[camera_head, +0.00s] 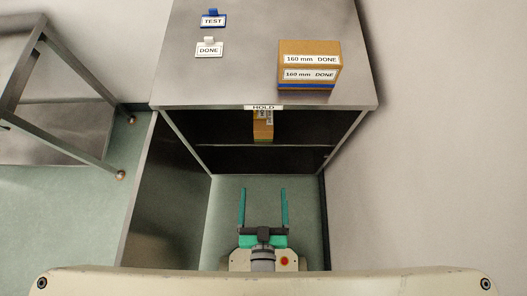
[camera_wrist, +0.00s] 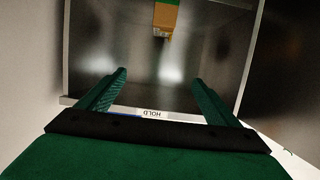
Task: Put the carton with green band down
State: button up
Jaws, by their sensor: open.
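The carton with green band (camera_head: 263,125) stands on the shelf inside the cabinet, under the top labelled HOLD. It is brown, with a green strip low on its front and labels higher up. In the wrist view the carton (camera_wrist: 165,18) is at the top centre, partly cut off by the frame edge. My gripper (camera_head: 263,190) is in front of the cabinet, with its two green fingers apart and nothing between them. In the wrist view my gripper (camera_wrist: 158,85) is apart from the carton, with a clear gap between.
A larger brown carton with a blue band (camera_head: 309,66) stands on the cabinet top (camera_head: 250,85). Tags reading TEST (camera_head: 213,20) and DONE (camera_head: 209,49) lie to its left. The HOLD label (camera_head: 264,107) marks the front edge. A metal table (camera_head: 60,130) stands at the left.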

jog(key=s+r, duration=0.5)
jog(key=r, duration=0.2)
jog(key=shift+r, duration=0.1)
